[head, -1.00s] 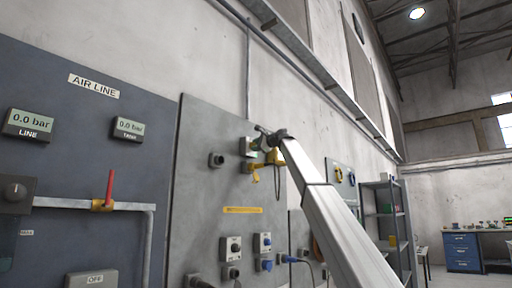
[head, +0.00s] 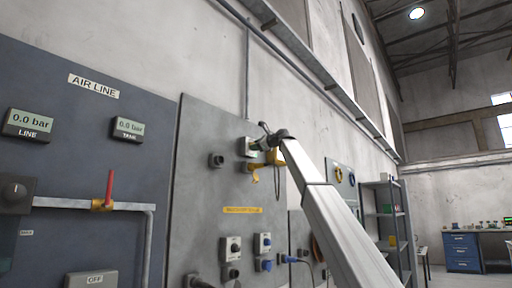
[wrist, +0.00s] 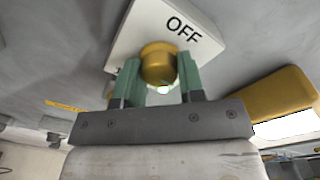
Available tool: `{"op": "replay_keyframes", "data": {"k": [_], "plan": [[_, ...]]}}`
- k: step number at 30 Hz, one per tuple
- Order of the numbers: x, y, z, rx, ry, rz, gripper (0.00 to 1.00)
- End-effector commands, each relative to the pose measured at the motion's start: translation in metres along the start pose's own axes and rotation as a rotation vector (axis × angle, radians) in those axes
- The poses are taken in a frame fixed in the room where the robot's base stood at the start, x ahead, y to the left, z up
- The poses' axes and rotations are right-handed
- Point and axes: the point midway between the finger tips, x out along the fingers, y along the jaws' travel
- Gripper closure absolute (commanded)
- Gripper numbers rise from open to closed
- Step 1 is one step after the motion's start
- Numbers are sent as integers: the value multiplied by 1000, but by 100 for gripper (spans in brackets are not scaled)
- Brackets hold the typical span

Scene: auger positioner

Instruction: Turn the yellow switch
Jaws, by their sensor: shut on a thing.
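The yellow switch (wrist: 158,63) is a round gold-yellow knob on a white plate (wrist: 128,40) marked OFF in the wrist view. My gripper (wrist: 160,76) has its two green fingers on either side of the knob and is shut on it. In the head view my gripper (head: 258,144) is at the white switch plate (head: 245,147) high on the grey panel. The knob is mostly hidden there by my gripper, and its exact turn angle cannot be told.
A yellow part (wrist: 280,105) lies close to the right of my gripper in the wrist view. Lower on the grey panel (head: 205,240) are sockets and a blue plug (head: 290,259). At left is the AIR LINE panel (head: 90,150) with a red-handled valve (head: 109,187).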

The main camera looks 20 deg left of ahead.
Motion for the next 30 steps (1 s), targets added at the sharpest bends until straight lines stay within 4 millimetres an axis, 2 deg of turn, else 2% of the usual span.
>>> {"op": "replay_keyframes", "data": {"k": [7,8,9,10,22,26,30], "plan": [[0,3,-2,0,3,6,88],[0,3,-2,0,3,6,61],[0,3,-2,0,3,6,48],[0,2,-2,0,3,5,39],[-4,1,0,-1,1,1,39],[-15,1,-1,-1,1,0,39],[-35,2,0,-2,2,0,39]]}}
